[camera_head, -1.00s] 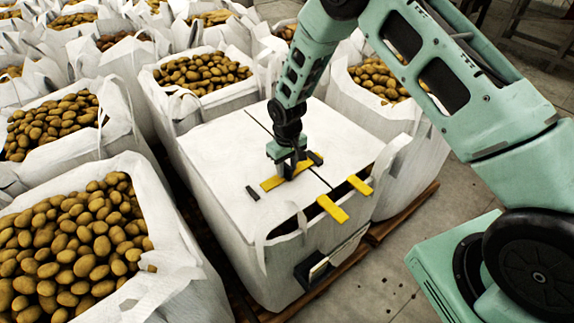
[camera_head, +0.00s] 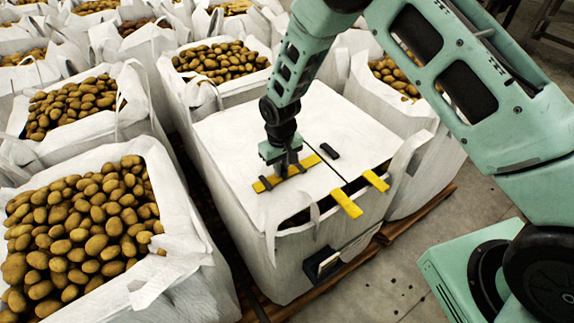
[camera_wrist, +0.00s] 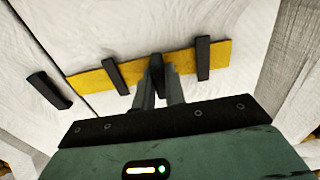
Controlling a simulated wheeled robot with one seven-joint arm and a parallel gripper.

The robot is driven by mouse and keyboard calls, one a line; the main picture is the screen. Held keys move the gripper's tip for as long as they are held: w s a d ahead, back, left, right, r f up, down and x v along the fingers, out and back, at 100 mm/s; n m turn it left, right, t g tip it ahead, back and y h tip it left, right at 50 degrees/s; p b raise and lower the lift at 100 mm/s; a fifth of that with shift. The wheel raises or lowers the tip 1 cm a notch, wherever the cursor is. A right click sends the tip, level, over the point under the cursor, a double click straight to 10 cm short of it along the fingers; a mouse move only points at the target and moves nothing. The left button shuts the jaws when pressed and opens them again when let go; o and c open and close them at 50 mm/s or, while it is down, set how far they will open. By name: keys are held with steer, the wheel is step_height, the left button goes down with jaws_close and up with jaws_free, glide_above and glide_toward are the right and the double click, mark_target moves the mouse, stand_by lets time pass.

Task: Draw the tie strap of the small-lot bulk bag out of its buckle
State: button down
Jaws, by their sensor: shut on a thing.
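The small-lot bulk bag (camera_head: 228,215) is white, with a flat top split by a seam. The yellow tie strap (camera_head: 308,163) lies across the top and shows in the wrist view (camera_wrist: 182,65). Two dark cross bars, one left (camera_wrist: 117,76) and one right (camera_wrist: 203,58), sit over it. My gripper (camera_head: 288,170) is down at the strap's middle, shut on a dark upright piece there (camera_wrist: 157,72).
Two yellow tabs, nearer (camera_head: 346,203) and farther (camera_head: 376,181), lie over the bag's front edge, near its loose white loops. A dark-framed holder (camera_head: 322,263) is on its front side. Potato-filled bags (camera_head: 82,225) crowd the left and back. Floor at right is open.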

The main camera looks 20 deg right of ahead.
steer(key=shift+a, duration=0.25)
steer(key=c, duration=1.4)
jaws_free()
steer(key=shift+s, duration=0.1)
steer(key=shift+c, duration=0.2)
step_height(320, 180, up, 18)
steer(key=b, duration=0.3)
steer(key=shift+f, duration=0.25)
